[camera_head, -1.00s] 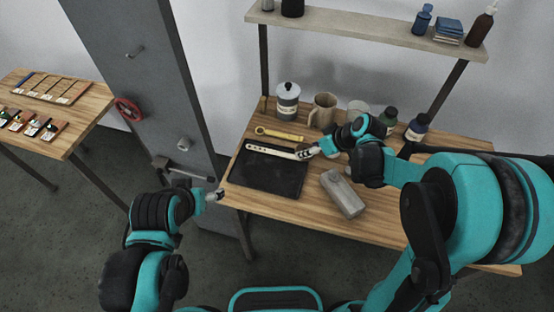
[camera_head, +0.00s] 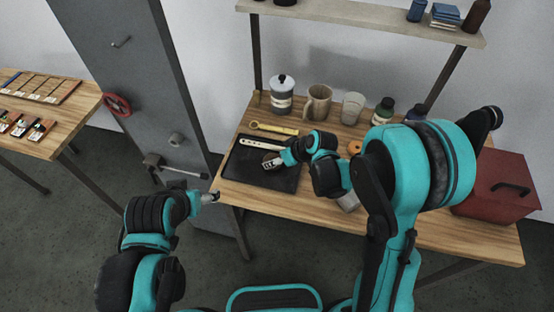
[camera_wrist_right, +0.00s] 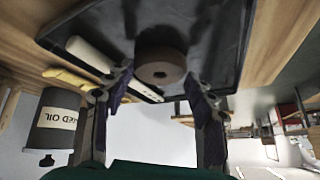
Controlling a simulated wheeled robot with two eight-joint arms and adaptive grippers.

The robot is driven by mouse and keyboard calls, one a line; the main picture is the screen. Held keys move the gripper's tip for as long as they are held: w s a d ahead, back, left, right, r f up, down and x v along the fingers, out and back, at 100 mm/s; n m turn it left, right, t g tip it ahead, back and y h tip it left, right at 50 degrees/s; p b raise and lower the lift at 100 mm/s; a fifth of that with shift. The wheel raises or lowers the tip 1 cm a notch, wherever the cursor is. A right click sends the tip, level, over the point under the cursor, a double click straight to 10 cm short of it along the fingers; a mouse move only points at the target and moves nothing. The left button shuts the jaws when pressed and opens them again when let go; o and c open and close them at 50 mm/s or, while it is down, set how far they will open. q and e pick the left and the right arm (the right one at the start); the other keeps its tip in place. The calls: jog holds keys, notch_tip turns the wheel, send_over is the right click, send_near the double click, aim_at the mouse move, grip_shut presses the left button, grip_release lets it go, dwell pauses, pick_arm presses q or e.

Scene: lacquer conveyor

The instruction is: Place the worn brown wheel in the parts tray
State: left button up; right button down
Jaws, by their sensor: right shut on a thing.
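The worn brown wheel (camera_head: 271,158) is at the tip of my right gripper (camera_head: 280,161), over the dark parts tray (camera_head: 252,172). In the right wrist view the wheel (camera_wrist_right: 161,66) is a brown disc with a central hole, between the two fingers of my right gripper, with the dark tray (camera_wrist_right: 213,45) behind it. I cannot tell whether the wheel touches the tray floor. My left gripper (camera_head: 210,197) is beside the table's left front corner, away from the wheel; its fingers are too small to judge.
A pale strip (camera_head: 262,145) lies at the tray's far side, with a yellow wrench (camera_head: 273,129) behind it. A canister (camera_head: 282,97), mug (camera_head: 318,103), cup (camera_head: 352,108) and bottles stand at the back. An orange ring (camera_head: 355,147) and red toolbox (camera_head: 496,188) are to the right.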

jog(key=c, duration=0.6)
grip_release()
jog(key=shift+f, duration=0.1)
jog(key=shift+o, duration=0.2)
